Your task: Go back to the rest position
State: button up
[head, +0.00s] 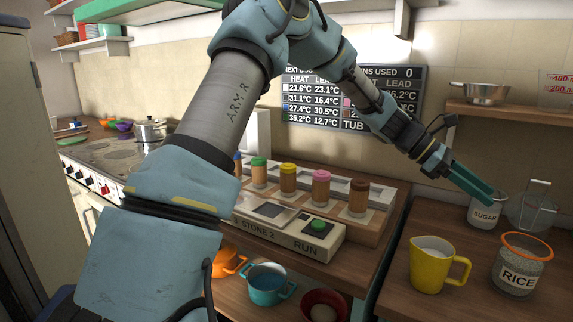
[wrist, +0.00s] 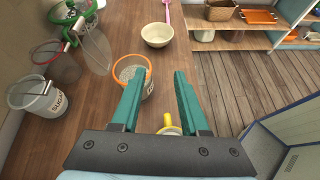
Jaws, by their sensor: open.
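My gripper (head: 474,185) has teal fingers and hangs in the air at the right of the head view, above the counter near the sugar jar (head: 485,212). In the wrist view my gripper (wrist: 160,100) shows two teal fingers spread apart with nothing between them. The yellow jug (head: 431,265) stands on the counter below it, and part of it shows under the fingers in the wrist view (wrist: 170,124). The rice jar (head: 516,272) with an orange rim stands right of the jug. My arm crosses the middle of the head view and hides part of the counter.
A station with colour-capped jars (head: 289,180) and a green RUN button (head: 317,226) stands mid-counter. A teal pot (head: 268,285) and a dark red bowl (head: 324,305) sit below it. A shelf with a pan (head: 486,92) is at the upper right. Wooden floor (wrist: 240,70) is clear.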

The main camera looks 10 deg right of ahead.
jog(key=w+a+f+t, duration=0.1)
jog(key=a, duration=0.2)
jog(key=w+a+f+m+t+y, duration=0.1)
jog(key=w+a+f, duration=0.1)
jog(key=a, duration=0.1)
jog(key=w+a+f+t+y, duration=0.1)
jog(key=a+f, duration=0.1)
jog(key=a, duration=0.2)
jog(key=shift+w+m, duration=0.2)
jog(key=shift+m, duration=0.2)
jog(key=w+a+f+m+t+y, duration=0.1)
jog(key=w+a+f+t, duration=0.1)
jog(key=a, duration=0.5)
jog(key=w+a+f+m+t+y, duration=0.1)
jog(key=w+a+f+y, duration=0.1)
jog(key=a, duration=0.5)
jog(key=s+a+m+t+y, duration=0.1)
jog(key=s+a+m+y, duration=0.1)
jog(key=a, duration=1.2)
jog(key=s+a+f+m+t+y, duration=0.1)
jog(key=a+m, duration=0.3)
jog(key=a, duration=1)
jog(key=shift+s+a+f+t+y+b, duration=0.25)
jog(key=shift+s+t+y+b, duration=0.1)
jog(key=shift+s+t+y, duration=0.35)
jog(key=shift+w+d, duration=0.1)
jog(key=shift+d, duration=0.05)
